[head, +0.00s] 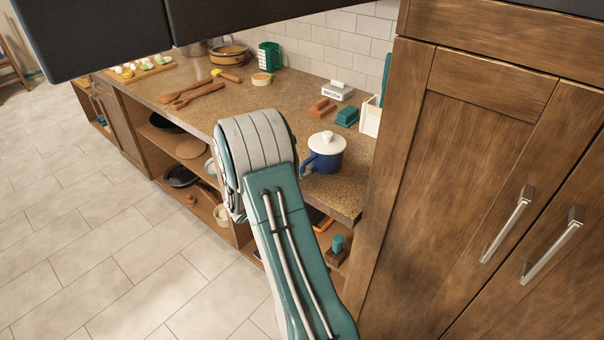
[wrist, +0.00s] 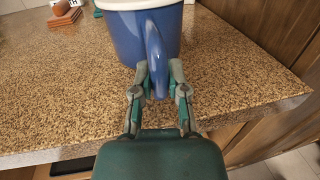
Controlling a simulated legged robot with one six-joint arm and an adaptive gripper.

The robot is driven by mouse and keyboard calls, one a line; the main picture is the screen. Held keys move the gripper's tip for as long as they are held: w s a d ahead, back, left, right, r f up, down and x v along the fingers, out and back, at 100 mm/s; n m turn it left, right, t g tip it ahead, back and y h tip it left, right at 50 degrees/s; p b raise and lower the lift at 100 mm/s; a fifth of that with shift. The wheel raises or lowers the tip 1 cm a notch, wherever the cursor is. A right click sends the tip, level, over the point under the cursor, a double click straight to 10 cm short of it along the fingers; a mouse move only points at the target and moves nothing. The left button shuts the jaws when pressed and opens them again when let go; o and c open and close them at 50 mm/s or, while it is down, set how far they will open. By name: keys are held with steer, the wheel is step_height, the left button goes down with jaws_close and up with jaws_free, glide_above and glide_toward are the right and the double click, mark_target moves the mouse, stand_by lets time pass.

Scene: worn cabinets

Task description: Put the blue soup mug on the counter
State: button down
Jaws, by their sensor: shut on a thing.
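The blue soup mug (head: 326,158) has a white lid with a round knob. It is upright at the counter (head: 340,194), near the front edge and the tall cabinet. In the wrist view the blue mug (wrist: 127,36) is at the top, its handle pointing toward me. My gripper (wrist: 159,78) is shut on that handle, one finger on each side. The mug's base appears at or just above the speckled counter (wrist: 60,95); I cannot tell if it touches. In the head view my arm hides the gripper.
A tall wooden cabinet (head: 480,150) stands close on the right. Open shelves (head: 190,150) lie under the counter. Wooden spoons (head: 193,94) lie farther left.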

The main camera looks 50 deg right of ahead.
steer(key=c, duration=0.6)
jaws_free()
steer(key=shift+f, duration=0.1)
steer(key=shift+c, duration=0.2)
steer(key=w+a, duration=0.1)
steer(key=a, duration=1)
steer(key=s+a+r+m+g+y, duration=0.1)
steer(key=s+a+r+m+y, duration=0.75)
steer(key=s, duration=0.25)
steer(key=s+a+r+m+t+y, duration=0.3)
steer(key=s+a+m+t+y, duration=0.1)
steer(key=a, duration=0.4)
steer(key=s+a+r+m+t+y, duration=0.3)
steer(key=s+a+m+t+y, duration=0.1)
steer(key=a, duration=0.4)
steer(key=shift+s+r+y, duration=0.3)
steer(key=shift+y, duration=0.45)
